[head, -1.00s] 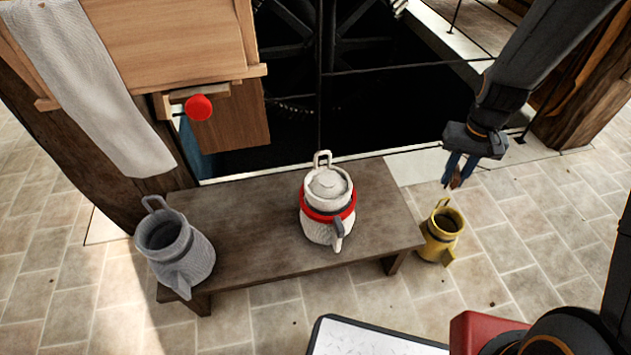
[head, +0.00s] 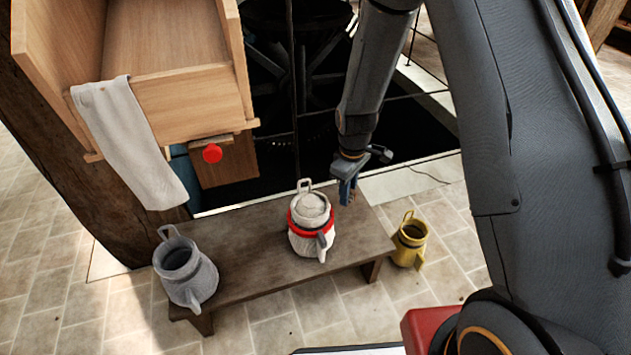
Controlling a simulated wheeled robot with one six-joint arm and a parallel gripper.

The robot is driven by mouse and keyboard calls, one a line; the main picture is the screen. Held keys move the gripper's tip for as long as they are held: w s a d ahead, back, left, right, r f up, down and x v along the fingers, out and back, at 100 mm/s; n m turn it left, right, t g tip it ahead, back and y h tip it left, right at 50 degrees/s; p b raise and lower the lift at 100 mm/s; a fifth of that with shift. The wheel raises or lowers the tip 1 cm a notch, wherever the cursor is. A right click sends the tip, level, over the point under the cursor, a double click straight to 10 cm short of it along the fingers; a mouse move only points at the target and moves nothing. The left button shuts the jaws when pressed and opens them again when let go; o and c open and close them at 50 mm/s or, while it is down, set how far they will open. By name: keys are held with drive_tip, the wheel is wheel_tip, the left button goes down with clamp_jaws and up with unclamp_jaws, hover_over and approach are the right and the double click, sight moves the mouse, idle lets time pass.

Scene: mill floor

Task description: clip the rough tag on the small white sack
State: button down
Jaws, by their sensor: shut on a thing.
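The small white sack (head: 305,243) looks like a lidded jug with a loop on top, a red band round it and a grey spout-like piece at its front right. It stands upright on the brown bench (head: 250,262). My gripper (head: 346,198) points down just right of the sack's upper part, apart from it in the picture; its depth is hard to judge. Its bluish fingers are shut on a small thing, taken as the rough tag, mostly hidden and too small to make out.
A grey jug-like vessel (head: 187,275) stands at the bench's left end. A yellow one (head: 409,245) stands on the floor right of the bench. A wooden chute (head: 190,95) with a white cloth (head: 130,140) and a red knob (head: 212,153) is at upper left. A dark pit lies behind.

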drive_tip(key=s+a+r+n+p, duration=0.3)
drive_tip(key=a+r+n+p, duration=0.1)
drive_tip(key=a+n+p, duration=0.5)
drive_tip(key=shift+s+n+p, duration=0.25)
drive_tip(key=shift+n+p, duration=0.5)
drive_tip(key=shift+n, duration=0.45)
drive_tip(key=b, duration=0.3)
hover_over(317, 218)
drive_tip(key=shift+f, duration=2.15)
drive_tip(key=shift+f, duration=0.15)
drive_tip(key=shift+f+b, duration=0.8)
drive_tip(key=shift+f, duration=0.8)
drive_tip(key=shift+f, duration=0.15)
